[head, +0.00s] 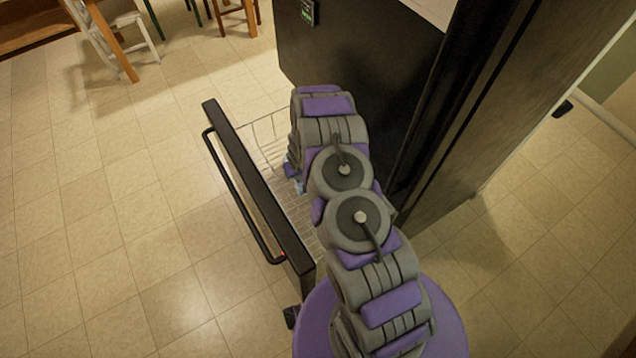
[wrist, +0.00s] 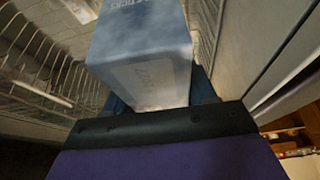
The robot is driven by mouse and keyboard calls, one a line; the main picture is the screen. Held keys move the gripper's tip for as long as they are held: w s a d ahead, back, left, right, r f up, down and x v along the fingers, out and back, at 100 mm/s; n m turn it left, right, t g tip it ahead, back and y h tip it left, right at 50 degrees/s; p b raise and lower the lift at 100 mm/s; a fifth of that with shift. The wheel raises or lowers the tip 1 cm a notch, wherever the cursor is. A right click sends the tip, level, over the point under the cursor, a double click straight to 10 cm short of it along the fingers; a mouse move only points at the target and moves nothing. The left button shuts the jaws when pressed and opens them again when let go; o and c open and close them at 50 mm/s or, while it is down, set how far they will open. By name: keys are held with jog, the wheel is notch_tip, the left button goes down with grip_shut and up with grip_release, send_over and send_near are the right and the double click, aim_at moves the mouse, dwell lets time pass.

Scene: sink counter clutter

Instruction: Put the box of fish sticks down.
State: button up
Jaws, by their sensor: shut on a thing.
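The box of fish sticks (wrist: 145,45) is a pale blue-grey box with faint lettering, seen close up in the wrist view. My gripper (wrist: 160,97) is shut on it, with a dark blue finger showing at each side of its near end. Wire racks surround the box in that view. In the head view my arm reaches over an open pull-out drawer (head: 250,180) with a wire basket, and hides most of the gripper and box. A small blue patch shows beside the arm there; I cannot tell which part it is. Whether the box touches the basket cannot be told.
The wire basket (head: 268,132) looks largely bare where it shows. A tall dark appliance (head: 365,75) stands right behind the drawer. The drawer's black handle (head: 238,195) faces left. Tiled floor (head: 110,230) is open to the left; chairs (head: 110,30) stand at the back.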

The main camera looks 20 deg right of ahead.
jog(key=shift+d+f, duration=0.65)
jog(key=shift+f, duration=0.1)
jog(key=shift+s+f, duration=0.1)
jog(key=shift+f, duration=0.3)
jog(key=f, duration=0.1)
jog(key=a+f, duration=0.1)
jog(key=s+a+f, duration=0.1)
jog(key=shift+f+b, duration=0.3)
jog(key=shift+f, duration=0.1)
send_over(301, 218)
notch_tip(301, 218, down, 10)
jog(key=shift+n, duration=0.3)
notch_tip(301, 218, down, 6)
jog(key=b, duration=0.2)
jog(key=shift+s+d+f+b, duration=0.1)
jog(key=shift+s+f+b, duration=0.1)
jog(key=shift+b, duration=0.15)
jog(key=shift+w+a+f+b, duration=0.15)
jog(key=shift+f+b, duration=0.2)
jog(key=shift+f, duration=0.6)
jog(key=shift+s+a+f+b, duration=0.1)
jog(key=shift+f+b, duration=0.2)
jog(key=shift+f, duration=0.65)
jog(key=o, duration=1.3)
jog(key=shift+d, duration=0.1)
